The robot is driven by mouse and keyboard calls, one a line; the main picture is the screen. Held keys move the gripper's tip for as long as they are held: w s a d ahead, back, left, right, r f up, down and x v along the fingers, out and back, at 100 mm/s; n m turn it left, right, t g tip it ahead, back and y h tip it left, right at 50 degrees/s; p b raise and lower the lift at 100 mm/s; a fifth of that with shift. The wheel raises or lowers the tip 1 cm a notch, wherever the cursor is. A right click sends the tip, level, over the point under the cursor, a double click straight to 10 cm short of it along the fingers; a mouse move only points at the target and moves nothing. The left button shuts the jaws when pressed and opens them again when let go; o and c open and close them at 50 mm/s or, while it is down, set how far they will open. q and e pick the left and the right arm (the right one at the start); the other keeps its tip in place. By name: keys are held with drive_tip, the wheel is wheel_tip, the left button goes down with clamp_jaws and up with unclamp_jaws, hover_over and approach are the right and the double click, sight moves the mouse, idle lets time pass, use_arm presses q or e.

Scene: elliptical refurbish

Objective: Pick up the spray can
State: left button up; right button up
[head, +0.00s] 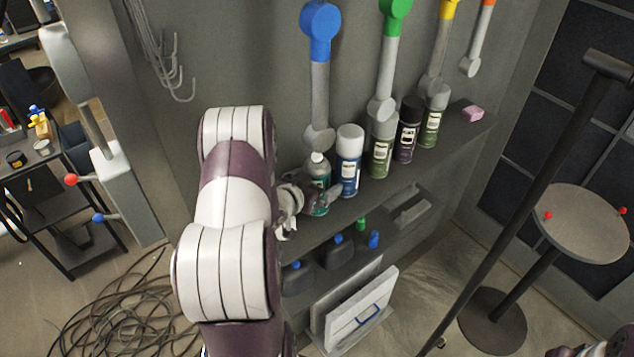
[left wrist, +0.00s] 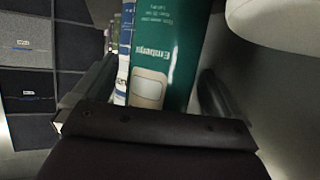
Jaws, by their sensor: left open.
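A green spray can (head: 319,172) with a white cap stands upright at the left end of the shelf row. My left gripper (head: 322,198) is at the can's lower part, partly hiding it. In the left wrist view the green can (left wrist: 172,60) is between the two open fingers of the left gripper (left wrist: 155,95). A gap shows between the can and the right-hand finger; contact on the other side cannot be told. Only a small part of my right arm's end shows at the bottom right corner of the head view, and its jaws cannot be made out.
A blue can (head: 349,160) stands close to the right of the green one, with several more cans along the shelf (head: 452,140). A pink block (head: 473,113) lies near the shelf's far end. Dark bottles (head: 338,252) stand on the lower shelf. A round stand (head: 575,225) is at right.

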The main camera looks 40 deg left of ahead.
use_arm(q)
drive_tip(key=c, duration=1.2)
drive_tip(key=shift+o, duration=0.2)
